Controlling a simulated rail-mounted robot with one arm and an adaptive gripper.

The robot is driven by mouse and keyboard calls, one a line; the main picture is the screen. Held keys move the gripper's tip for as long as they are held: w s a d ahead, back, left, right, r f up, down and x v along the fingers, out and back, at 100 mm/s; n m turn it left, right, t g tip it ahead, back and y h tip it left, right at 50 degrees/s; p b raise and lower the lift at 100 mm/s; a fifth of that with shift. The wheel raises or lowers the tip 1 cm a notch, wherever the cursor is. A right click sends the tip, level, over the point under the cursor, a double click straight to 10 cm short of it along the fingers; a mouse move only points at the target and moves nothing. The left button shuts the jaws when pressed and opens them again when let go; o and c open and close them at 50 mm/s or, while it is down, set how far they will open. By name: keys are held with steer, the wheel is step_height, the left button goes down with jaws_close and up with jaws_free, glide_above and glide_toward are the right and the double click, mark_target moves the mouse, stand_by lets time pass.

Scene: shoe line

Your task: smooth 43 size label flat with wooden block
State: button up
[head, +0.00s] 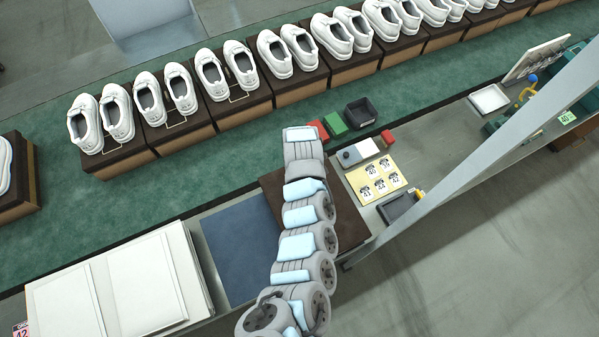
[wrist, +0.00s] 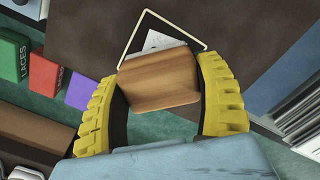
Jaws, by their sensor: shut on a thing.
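My gripper (wrist: 160,105) has yellow ribbed fingers closed on the sides of a brown wooden block (wrist: 160,75). Beyond the block in the wrist view, a white patch (wrist: 165,40) lies inside a white-outlined dark square (wrist: 143,35) on a dark brown surface. The block hides part of the patch, and I cannot read a size on it or tell whether the block touches it. In the head view my arm hides the gripper and block. A yellow sheet (head: 357,176) there carries several size labels, one seemingly marked 43 (head: 367,192).
A dark brown board (head: 345,217) lies under my arm, beside a blue mat (head: 237,245). Red (wrist: 45,77), green (wrist: 12,53) and purple (wrist: 80,91) boxes stand left in the wrist view. White shoes on brown boxes line the green belt (head: 240,140). A black tray (head: 360,113) stands nearby.

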steer(key=shift+f+b, duration=0.85)
steer(key=shift+f, duration=0.05)
stand_by(0.3)
steer(key=shift+s+d+r+p, duration=0.15)
steer(key=shift+s+d+p, duration=0.15)
steer(key=shift+p, duration=0.1)
steer(key=shift+s+d+p, duration=0.35)
steer(key=shift+s+d, duration=0.05)
steer(key=shift+s, duration=0.25)
steer(key=shift+s+d+p, duration=0.35)
steer(key=shift+s+d, duration=0.05)
steer(key=shift+s, duration=0.2)
steer(key=shift+s+f, duration=0.1)
steer(key=shift+f, duration=0.1)
steer(key=shift+f+b, duration=0.1)
steer(key=shift+b, duration=0.4)
